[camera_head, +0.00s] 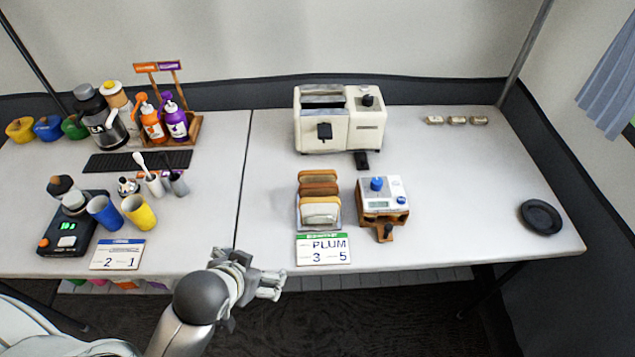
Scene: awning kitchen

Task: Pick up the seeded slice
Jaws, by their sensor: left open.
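A bread rack (301,219) stands on the right-hand table and holds several slices. The rear slices (319,178) have brown crusts, and the front slice (321,211) is pale. Seeds are too small to make out, so I cannot tell which is the seeded slice. My left gripper (262,274) is open and appears empty. It is at the table's front edge, in front and to the left of the rack, apart from the slices. My right gripper is not in view.
A cream toaster (340,119) stands behind the rack. A small blue-knobbed device (383,197) is close on its right, and a "PLUM 3 5" card (323,250) lies in front. A black round dish (541,217) lies far right. Cups and bottles crowd the left table.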

